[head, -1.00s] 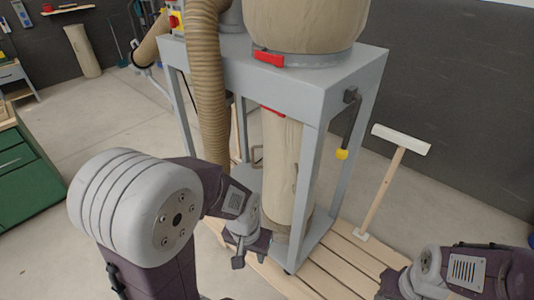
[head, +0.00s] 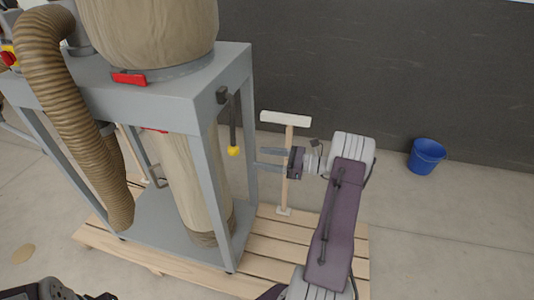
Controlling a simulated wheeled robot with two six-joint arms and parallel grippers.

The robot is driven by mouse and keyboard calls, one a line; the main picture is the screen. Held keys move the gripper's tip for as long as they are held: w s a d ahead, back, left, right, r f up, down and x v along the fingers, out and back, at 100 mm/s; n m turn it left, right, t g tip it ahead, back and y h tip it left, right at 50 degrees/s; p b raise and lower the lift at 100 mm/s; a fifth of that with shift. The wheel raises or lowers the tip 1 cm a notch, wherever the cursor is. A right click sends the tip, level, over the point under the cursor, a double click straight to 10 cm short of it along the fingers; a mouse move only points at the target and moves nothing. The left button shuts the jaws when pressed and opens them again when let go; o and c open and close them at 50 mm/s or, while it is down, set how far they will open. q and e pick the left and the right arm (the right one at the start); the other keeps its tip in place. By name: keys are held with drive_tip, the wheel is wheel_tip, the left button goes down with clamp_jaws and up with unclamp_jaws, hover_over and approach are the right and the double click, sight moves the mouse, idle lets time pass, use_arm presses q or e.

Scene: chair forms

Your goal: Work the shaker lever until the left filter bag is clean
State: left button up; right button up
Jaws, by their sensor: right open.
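The shaker lever (head: 231,122) is a dark rod hanging nearly straight down from a pivot on the right side of the grey frame, with a yellow knob (head: 234,151) at its lower end. My right gripper (head: 259,159) is open and empty, its two fingers pointing left. It shows just right of the knob, apart from it in the picture. A beige filter bag (head: 155,30) rises above the frame, its top cut off; a second beige bag (head: 195,185) hangs below. I cannot tell which is the left filter bag, or how clean it is. My left gripper is out of view.
The grey frame (head: 180,95) stands on a wooden pallet (head: 270,240). A T-shaped wooden tool (head: 286,117) stands upright behind my right gripper. A ribbed brown hose (head: 75,120) runs down at left. A blue bucket (head: 426,157) stands on open floor at right.

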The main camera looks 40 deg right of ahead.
sight(233, 150)
drive_tip(key=shift+m+t, duration=0.3)
drive_tip(key=shift+t, duration=0.1)
drive_tip(key=x, duration=1.1)
drive_tip(key=shift+w+d+r+b, duration=0.1)
drive_tip(key=shift+w+b, duration=0.2)
drive_tip(key=shift+w, duration=0.2)
drive_tip(key=c, duration=0.9)
drive_tip(key=o, duration=0.6)
drive_tip(key=shift+c, duration=0.2)
